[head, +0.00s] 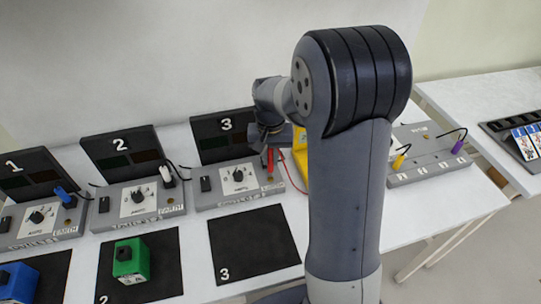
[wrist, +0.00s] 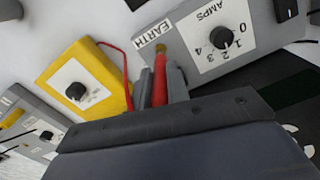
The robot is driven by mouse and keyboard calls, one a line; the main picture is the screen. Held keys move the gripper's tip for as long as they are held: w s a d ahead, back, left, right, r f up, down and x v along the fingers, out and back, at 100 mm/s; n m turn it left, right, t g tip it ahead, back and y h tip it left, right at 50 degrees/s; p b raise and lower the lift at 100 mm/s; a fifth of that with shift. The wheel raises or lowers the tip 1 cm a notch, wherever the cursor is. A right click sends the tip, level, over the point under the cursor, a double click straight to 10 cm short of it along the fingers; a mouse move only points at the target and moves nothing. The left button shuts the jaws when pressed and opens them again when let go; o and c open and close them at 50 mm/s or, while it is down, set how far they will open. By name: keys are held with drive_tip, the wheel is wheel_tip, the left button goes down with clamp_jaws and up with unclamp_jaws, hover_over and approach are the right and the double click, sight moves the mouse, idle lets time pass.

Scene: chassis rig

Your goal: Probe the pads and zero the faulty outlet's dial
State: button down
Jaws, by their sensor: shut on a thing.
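My gripper (wrist: 161,88) is shut on the red probe (wrist: 160,68), whose tip end is at the brass pad beside the EARTH label (wrist: 152,33) of outlet 3. I cannot tell whether it touches. In the head view the red probe (head: 270,161) shows at the right end of outlet 3 (head: 211,196). Outlet 3's AMPS dial (wrist: 222,38) has a black knob; its setting is unclear. Outlet 2 (head: 112,217) has a white plug, outlet 1 (head: 22,240) a blue one. A red lead runs to the yellow meter (wrist: 112,66), mostly behind my arm in the head view.
A green block (head: 131,261) sits on mat 2, a blue block (head: 17,282) on mat 1. Mat 3 (head: 252,245) is bare. A grey strip (head: 430,170) with yellow and purple plugs stands at right. A dark tray (head: 520,160) lies on another table.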

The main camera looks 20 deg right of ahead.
drive_tip(key=shift+f+b, duration=0.35)
drive_tip(key=shift+f, duration=0.25)
idle(1.3)
drive_tip(key=shift+r+p, duration=2.8)
drive_tip(key=shift+r, duration=0.85)
drive_tip(key=shift+f, duration=0.1)
